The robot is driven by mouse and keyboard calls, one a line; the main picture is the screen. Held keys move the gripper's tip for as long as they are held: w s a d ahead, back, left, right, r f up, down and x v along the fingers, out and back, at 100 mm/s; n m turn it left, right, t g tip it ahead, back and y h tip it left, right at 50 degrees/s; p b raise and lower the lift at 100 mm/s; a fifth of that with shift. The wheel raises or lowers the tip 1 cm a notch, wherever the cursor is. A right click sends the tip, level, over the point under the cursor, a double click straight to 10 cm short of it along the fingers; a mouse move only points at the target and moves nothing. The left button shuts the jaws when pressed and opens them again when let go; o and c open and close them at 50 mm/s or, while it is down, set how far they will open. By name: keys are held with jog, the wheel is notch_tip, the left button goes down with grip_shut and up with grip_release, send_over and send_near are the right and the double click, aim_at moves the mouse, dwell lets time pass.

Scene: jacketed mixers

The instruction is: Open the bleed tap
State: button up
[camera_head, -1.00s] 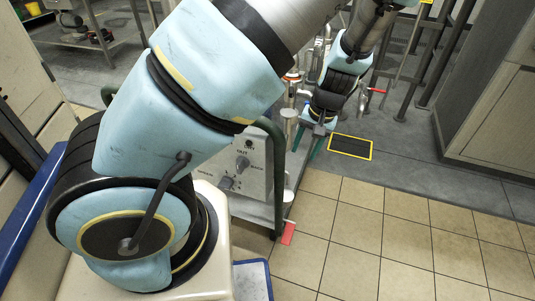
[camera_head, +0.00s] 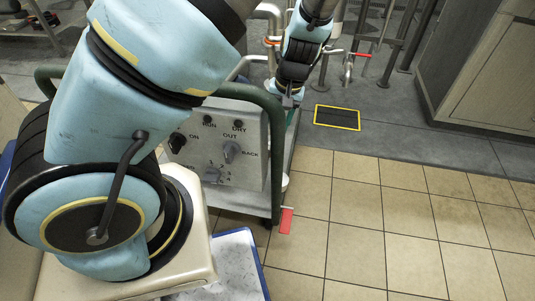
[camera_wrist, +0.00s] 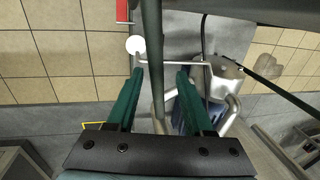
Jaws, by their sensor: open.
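A metal tap (camera_head: 348,69) with a red lever stands among the pipework at the upper middle of the head view. Its lever sticks out level to the right. A second red handle (camera_head: 272,41) shows further left; I cannot tell which is the bleed tap. My gripper (camera_head: 291,108) points down, left of and nearer than the red-levered tap, beside the control-panel cart. In the wrist view my gripper (camera_wrist: 160,72) has its green fingers apart, with a dark green tube seen between them. No red lever is clear in that view.
A cart with a grey control panel (camera_head: 222,145) and green tube frame (camera_head: 276,150) stands close to my arm. A cabinet (camera_head: 490,75) stands at right. Tiled floor in front is clear.

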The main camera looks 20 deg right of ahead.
jog(key=f+b, duration=0.1)
jog(key=f, duration=0.3)
jog(key=a+f+b, duration=0.1)
jog(key=f, duration=0.3)
jog(key=w+f+b, duration=0.1)
jog(key=f, duration=0.2)
jog(key=shift+a+f, duration=0.4)
grip_shut()
dwell(1.0)
